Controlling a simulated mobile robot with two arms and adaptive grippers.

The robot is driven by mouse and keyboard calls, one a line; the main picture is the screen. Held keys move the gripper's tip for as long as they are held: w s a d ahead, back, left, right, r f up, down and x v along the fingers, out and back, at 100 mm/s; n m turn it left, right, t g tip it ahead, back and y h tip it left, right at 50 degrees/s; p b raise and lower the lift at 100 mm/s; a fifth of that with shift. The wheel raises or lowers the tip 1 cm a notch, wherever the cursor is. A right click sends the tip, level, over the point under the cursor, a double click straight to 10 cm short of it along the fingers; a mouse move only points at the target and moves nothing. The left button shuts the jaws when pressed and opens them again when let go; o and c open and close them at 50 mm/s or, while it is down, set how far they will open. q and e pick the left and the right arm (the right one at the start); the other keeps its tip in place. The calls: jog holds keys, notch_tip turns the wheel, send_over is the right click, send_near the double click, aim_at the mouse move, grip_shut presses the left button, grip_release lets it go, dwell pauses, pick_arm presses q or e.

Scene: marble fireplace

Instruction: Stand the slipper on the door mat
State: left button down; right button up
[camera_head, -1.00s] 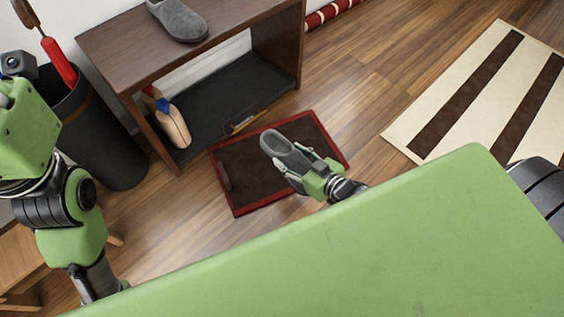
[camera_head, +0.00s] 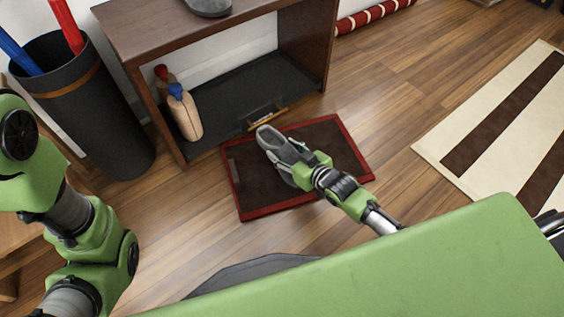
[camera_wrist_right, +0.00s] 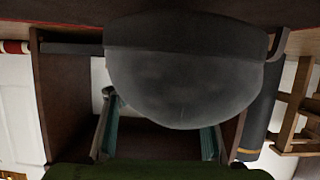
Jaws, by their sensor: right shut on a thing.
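The grey slipper (camera_head: 270,140) is in my right gripper (camera_head: 293,168), over the door mat (camera_head: 262,197), a dark brown mat with a red border. The gripper is shut on it, and its green hand covers the near part of the slipper. In the head view the open toe-to-heel length points away toward the shelf. I cannot tell whether its sole touches the mat. In the right wrist view the slipper (camera_wrist_right: 185,78) fills the upper middle, in front of the fingers (camera_wrist_right: 157,135). My left arm shows at the left, but its gripper is out of view.
A dark bin (camera_head: 95,125) stands left. A striped rug (camera_head: 480,130) lies right, with clear wooden floor between.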

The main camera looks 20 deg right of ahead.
aim_at(282, 156)
jog(key=shift+w+a+f, duration=0.1)
jog(key=shift+w+f, duration=0.25)
jog(key=shift+f, duration=0.05)
jog(key=f+b, duration=0.3)
jog(key=shift+w+f+b, duration=0.25)
jog(key=shift+f+b, duration=0.05)
jog(key=shift+f, duration=0.1)
jog(key=shift+r, duration=0.1)
jog(key=o, duration=1.2)
jog(key=shift+c, duration=0.2)
